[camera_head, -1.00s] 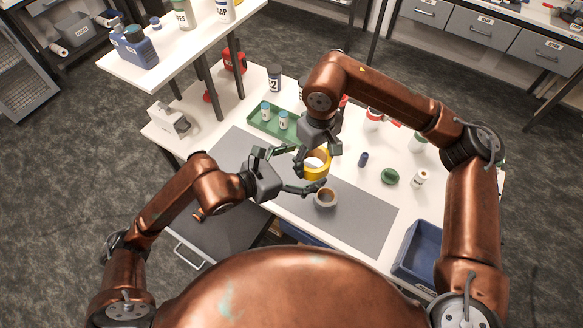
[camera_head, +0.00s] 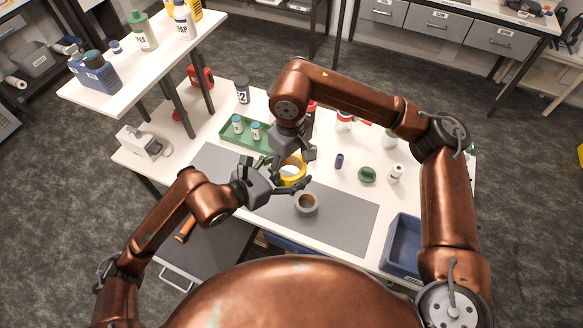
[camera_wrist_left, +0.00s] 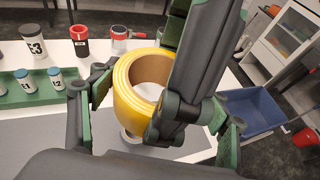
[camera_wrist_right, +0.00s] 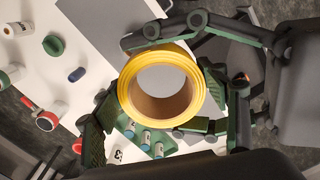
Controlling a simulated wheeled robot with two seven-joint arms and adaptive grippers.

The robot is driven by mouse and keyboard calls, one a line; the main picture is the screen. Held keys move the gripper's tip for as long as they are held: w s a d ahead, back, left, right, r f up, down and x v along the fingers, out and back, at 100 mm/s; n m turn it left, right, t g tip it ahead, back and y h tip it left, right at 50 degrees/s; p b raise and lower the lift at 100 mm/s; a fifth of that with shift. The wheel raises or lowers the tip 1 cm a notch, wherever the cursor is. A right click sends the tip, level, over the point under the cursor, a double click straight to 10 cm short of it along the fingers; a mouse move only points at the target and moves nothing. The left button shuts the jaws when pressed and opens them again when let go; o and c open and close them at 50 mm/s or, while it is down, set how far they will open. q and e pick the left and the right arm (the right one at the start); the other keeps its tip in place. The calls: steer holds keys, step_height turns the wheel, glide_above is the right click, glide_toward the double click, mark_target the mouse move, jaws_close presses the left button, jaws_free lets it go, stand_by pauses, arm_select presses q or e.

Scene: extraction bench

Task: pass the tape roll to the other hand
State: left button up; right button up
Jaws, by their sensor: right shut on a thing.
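A yellow tape roll (camera_head: 292,171) is held above the grey mat by my right gripper (camera_head: 292,160), which is shut on it. In the right wrist view the roll (camera_wrist_right: 162,88) sits between the right fingers, its hole facing the camera. My left gripper (camera_head: 277,174) is open, its fingers spread on two sides of the roll. In the left wrist view the roll (camera_wrist_left: 128,100) lies between the left fingertips, and a dark finger of the right gripper covers part of it. I cannot tell whether the left fingers touch the roll.
A second, grey tape roll (camera_head: 306,204) lies on the grey mat (camera_head: 345,222) just below the grippers. A green tray (camera_head: 235,138) with small bottles stands behind. A blue bin (camera_head: 402,247) is at the right front. A raised shelf (camera_head: 150,75) stands at the left back.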

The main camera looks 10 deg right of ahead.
arm_select(q)
steer(key=shift+s+d, duration=0.15)
steer(key=c, duration=0.6)
arm_select(e)
steer(key=shift+a, duration=0.15)
arm_select(q)
steer(key=shift+c, duration=0.3)
arm_select(e)
steer(key=o, duration=1.3)
steer(key=shift+c, duration=0.2)
